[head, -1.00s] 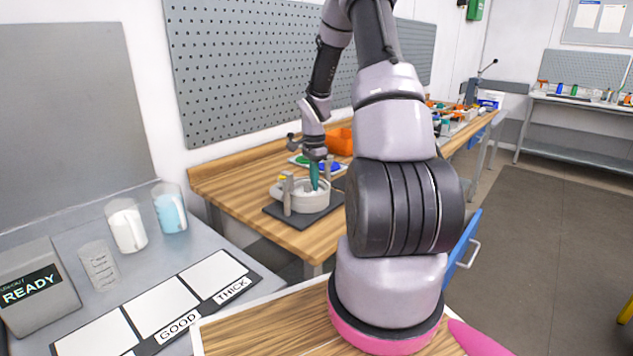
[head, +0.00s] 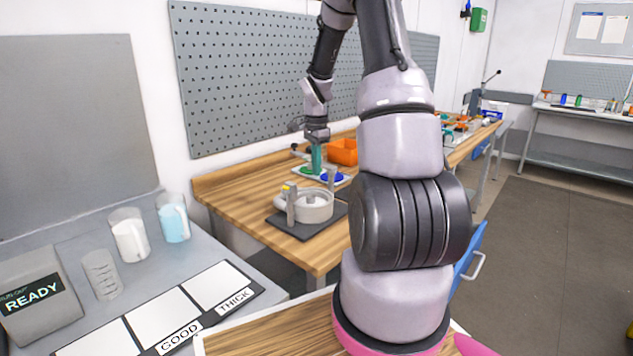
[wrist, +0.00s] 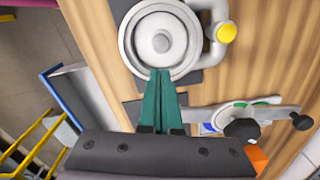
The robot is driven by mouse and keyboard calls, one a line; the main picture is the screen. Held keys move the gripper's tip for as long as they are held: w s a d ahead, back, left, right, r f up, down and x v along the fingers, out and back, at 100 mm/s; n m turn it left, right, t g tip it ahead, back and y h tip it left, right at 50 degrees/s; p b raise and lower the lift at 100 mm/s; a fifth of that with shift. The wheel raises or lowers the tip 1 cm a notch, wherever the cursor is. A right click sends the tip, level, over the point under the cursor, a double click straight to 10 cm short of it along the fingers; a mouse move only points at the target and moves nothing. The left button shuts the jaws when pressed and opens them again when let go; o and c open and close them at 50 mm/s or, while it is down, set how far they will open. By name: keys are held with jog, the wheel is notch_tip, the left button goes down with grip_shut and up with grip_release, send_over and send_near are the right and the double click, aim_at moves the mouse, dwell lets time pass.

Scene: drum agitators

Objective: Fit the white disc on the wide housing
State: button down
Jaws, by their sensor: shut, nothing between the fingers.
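In the wrist view the housing (wrist: 124,38) shows from above. A round white disc (wrist: 160,58) lies inside its rim, around a grey central hub; whether it sits fully down I cannot tell. My gripper (head: 317,172) has teal fingers and is above and behind the housing in the head view. In the wrist view my gripper (wrist: 160,74) is shut and empty, its tips overlapping the near rim in the picture.
A pale tray with a green disc (head: 306,169) and a blue disc (head: 332,177) is behind the housing. An orange bin (head: 343,152) stands beyond it. A side pipe with a yellow cap (wrist: 227,33) adjoins the housing. The wooden bench (head: 240,195) is clear at left.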

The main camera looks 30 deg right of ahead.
aim_at(318, 200)
jog(key=shift+n, duration=0.3)
jog(key=f, duration=0.8)
jog(key=shift+w+d+f, duration=0.1)
jog(key=shift+d+f, duration=0.2)
jog(key=shift+d, duration=0.1)
jog(key=shift+a, duration=0.7)
